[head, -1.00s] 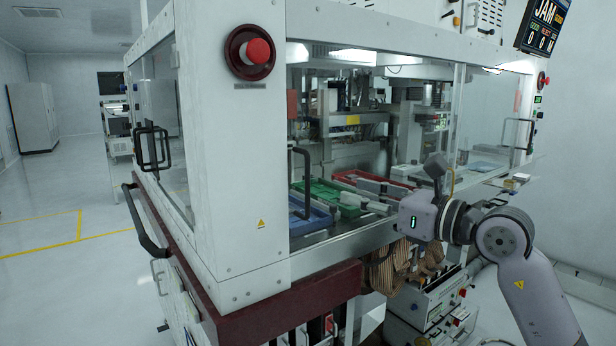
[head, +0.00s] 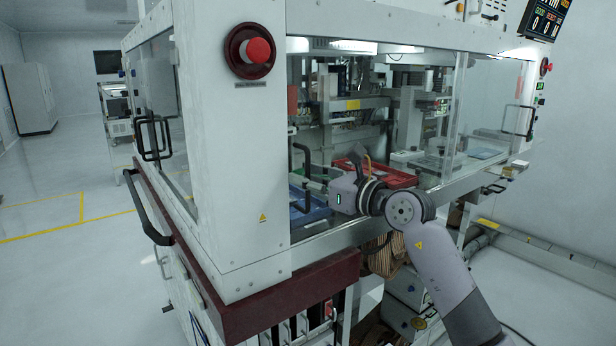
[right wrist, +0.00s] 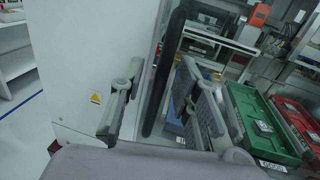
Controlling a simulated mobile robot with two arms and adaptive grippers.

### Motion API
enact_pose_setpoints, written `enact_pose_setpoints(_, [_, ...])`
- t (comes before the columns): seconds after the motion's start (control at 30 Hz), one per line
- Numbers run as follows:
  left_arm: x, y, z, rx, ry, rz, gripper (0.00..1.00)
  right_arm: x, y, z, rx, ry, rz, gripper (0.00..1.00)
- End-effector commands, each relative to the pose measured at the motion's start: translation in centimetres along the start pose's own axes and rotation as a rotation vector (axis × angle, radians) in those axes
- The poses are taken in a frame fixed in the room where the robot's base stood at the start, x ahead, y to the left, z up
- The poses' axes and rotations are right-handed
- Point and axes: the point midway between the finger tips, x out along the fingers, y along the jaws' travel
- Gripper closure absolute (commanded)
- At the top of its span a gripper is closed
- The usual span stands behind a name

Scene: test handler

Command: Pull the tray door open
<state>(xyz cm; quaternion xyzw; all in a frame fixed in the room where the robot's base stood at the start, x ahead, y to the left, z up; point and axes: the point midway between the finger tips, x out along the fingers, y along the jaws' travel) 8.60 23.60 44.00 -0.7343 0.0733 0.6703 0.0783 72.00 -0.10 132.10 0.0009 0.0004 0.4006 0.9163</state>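The tray door is the clear front panel of the white machine, and its black handle (head: 304,152) stands upright near the corner post. My right gripper (head: 309,188) reaches it from the right at the handle's height. In the right wrist view the black handle bar (right wrist: 164,75) runs between the two fingers of my right gripper (right wrist: 160,80). The fingers are apart, one on each side of the bar, and a gap shows on both sides. The handle's lower end is partly hidden in the head view. My left gripper is not in view.
Behind the front lie a blue tray (head: 306,213), a green tray (right wrist: 262,125) and a red tray (head: 392,178). A red emergency button (head: 257,51) sits on the white post. A dark red ledge (head: 290,286) juts out below. The floor at left is clear.

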Motion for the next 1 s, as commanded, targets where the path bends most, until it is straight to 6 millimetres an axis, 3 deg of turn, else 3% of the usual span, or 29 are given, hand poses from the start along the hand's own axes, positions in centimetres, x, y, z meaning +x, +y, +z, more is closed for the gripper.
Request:
enact_pose_setpoints(0.5, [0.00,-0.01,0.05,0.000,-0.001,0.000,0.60,-0.05,-0.01,0.01,0.000,0.000,0.000,1.00])
enact_pose_setpoints(1.0, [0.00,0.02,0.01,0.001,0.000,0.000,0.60,-0.06,-0.02,-0.01,0.000,0.000,0.000,1.00])
